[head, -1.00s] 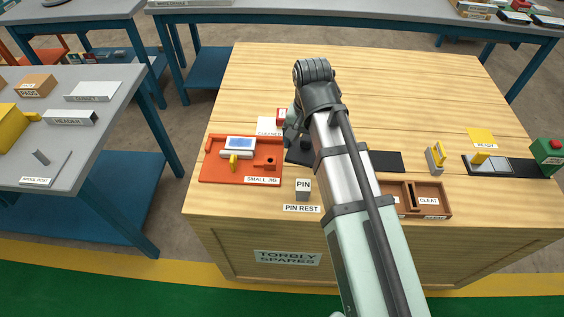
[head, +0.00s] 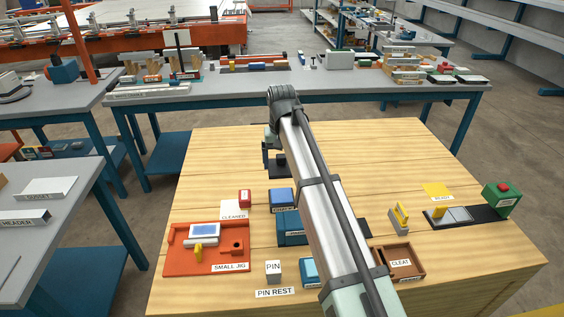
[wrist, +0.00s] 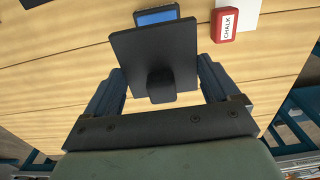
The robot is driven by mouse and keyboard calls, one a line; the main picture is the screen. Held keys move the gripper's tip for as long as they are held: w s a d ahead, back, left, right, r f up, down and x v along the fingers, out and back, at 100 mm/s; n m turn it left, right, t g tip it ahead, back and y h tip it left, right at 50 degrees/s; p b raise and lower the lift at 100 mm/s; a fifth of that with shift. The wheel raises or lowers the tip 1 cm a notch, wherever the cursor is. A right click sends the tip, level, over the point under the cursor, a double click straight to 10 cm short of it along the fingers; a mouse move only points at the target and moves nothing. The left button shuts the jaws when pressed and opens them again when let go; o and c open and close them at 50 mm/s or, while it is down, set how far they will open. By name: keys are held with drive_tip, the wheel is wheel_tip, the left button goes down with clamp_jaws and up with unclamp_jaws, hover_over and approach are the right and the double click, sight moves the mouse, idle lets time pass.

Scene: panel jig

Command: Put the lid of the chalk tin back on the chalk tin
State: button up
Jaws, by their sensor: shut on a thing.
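My gripper (wrist: 160,85) is shut on a dark square lid (wrist: 125,48), gripping its knob, and holds it above the table. The lid partly covers that box (wrist: 156,16) in the wrist view.
A white CLEANED card (head: 233,209) lies by the red block. The orange small jig (head: 180,262), grey PIN block (head: 274,271), teal box (head: 291,229) and CLEAT tray (head: 416,273) stand nearer me. The back of the wooden top is clear.

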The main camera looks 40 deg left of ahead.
sight(281, 194)
drive_tip(key=shift+f, duration=5.05)
drive_tip(key=shift+f, duration=0.75)
drive_tip(key=o, duration=0.8)
drive_tip(key=shift+r, duration=0.1)
wheel_tip(281, 194, up, 14)
drive_tip(key=shift+f, duration=0.15)
